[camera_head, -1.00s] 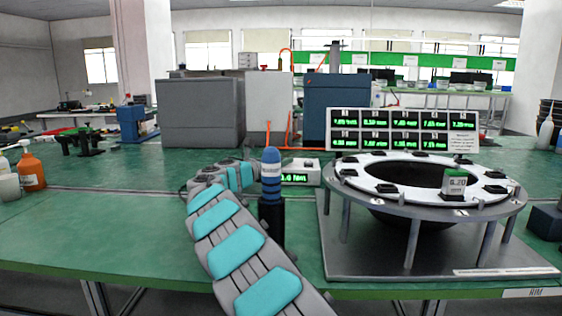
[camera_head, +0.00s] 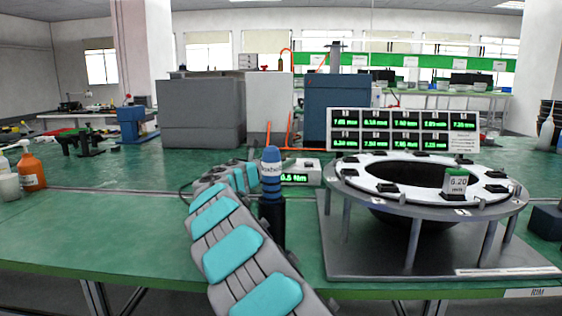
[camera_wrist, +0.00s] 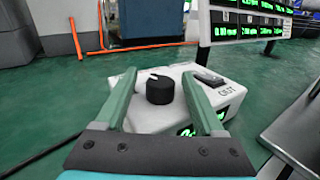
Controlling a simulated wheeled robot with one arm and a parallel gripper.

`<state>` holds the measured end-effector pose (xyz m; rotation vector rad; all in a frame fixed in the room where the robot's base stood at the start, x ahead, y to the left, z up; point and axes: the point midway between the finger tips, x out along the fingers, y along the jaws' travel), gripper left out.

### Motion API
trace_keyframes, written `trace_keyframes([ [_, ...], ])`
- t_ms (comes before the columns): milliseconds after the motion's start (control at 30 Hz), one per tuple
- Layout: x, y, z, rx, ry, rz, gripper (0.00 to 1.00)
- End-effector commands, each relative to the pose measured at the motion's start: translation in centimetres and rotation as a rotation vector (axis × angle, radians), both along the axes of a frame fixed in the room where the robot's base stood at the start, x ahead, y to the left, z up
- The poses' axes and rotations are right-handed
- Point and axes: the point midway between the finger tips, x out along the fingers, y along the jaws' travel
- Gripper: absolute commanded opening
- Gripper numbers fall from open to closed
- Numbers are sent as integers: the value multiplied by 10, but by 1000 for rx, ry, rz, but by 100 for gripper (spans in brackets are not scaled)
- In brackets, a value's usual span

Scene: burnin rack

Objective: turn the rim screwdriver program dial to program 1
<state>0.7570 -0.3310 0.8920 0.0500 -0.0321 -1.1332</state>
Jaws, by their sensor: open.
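The program dial is a black round knob (camera_wrist: 160,90) on top of a white controller box (camera_wrist: 222,96). A small white mark shows at the knob's far edge, slightly left of centre. My gripper (camera_wrist: 159,74) is open, with one green finger on each side of the knob and gaps visible between them. In the head view, the white controller box (camera_head: 314,175) has a lit green display reading about 0.5 Nm; its knob cannot be made out there. The blue-handled screwdriver (camera_head: 271,172) stands upright in a black holder in front of the box.
A grey ring stand (camera_head: 340,185) with a white top ring is right of the box. A display panel (camera_head: 400,130) stands behind it. A black switch (camera_wrist: 208,77) lies on the box right of the knob. Free green bench (camera_head: 110,215) lies left.

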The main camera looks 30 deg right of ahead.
Motion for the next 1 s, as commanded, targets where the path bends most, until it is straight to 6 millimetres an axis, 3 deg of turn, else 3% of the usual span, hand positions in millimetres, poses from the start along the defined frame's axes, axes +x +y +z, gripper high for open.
trace_keyframes([
  [267, -2, 5, 0, 0, 0, 0, 70],
  [700, -28, 62, 0, -1, 0, 1, 70],
  [1000, -33, 71, -1, 0, 1, 0, 70],
])
